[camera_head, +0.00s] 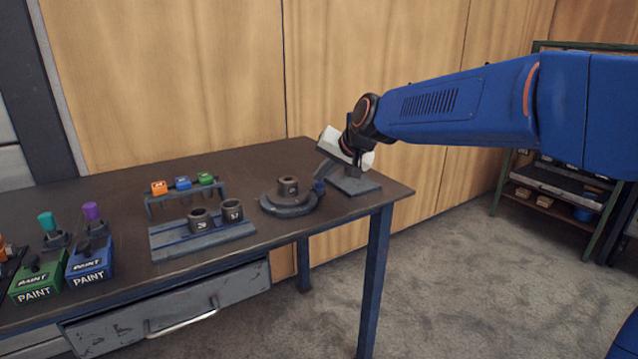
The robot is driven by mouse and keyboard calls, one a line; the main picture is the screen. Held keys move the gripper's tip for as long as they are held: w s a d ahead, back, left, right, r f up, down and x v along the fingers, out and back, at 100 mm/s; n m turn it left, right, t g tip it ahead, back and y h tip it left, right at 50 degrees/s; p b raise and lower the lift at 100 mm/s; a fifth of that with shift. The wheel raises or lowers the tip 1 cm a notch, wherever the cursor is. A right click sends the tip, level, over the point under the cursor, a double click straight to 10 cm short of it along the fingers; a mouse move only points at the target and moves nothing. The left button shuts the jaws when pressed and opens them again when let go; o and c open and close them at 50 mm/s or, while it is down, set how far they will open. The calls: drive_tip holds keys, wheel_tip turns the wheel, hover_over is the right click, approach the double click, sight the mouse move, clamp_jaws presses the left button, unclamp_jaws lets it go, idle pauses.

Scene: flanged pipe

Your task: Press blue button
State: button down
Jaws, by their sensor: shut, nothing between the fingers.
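My gripper (322,178) is at the right end of the dark workbench (110,208), beside the flanged pipe (289,192). It is shut and empty, tilted down to the left. A small dark-blue piece shows at its lower end, and I cannot tell whether this is a fingertip or the blue button. A grey box-like base (357,187) sits below and behind the gripper, partly covered by it.
Two dark cups (231,210) stand on a grey block. Paint boxes (90,262) are at the left. A shelf (560,170) stands beyond open floor at right.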

wheel_tip(320, 180, up, 6)
idle(0.7)
drive_tip(key=s+d+f+h, duration=0.2)
drive_tip(key=s+d+f, duration=0.2)
drive_tip(key=s+d, duration=0.55)
drive_tip(key=s+d+f+h, duration=0.1)
drive_tip(key=s+d+f, duration=0.2)
drive_tip(key=s+d, duration=0.65)
drive_tip(key=s+d+f+g+h, duration=0.1)
drive_tip(key=s+d+f, duration=0.5)
drive_tip(key=s, duration=0.4)
drive_tip(key=s+d+f+n+g+h, duration=0.1)
drive_tip(key=s+d+f+h, duration=0.1)
drive_tip(key=s+d+f, duration=0.4)
drive_tip(key=s+f, duration=0.1)
drive_tip(key=s, duration=0.2)
drive_tip(key=shift+s+d+f, duration=0.35)
drive_tip(key=shift+s+f, duration=0.05)
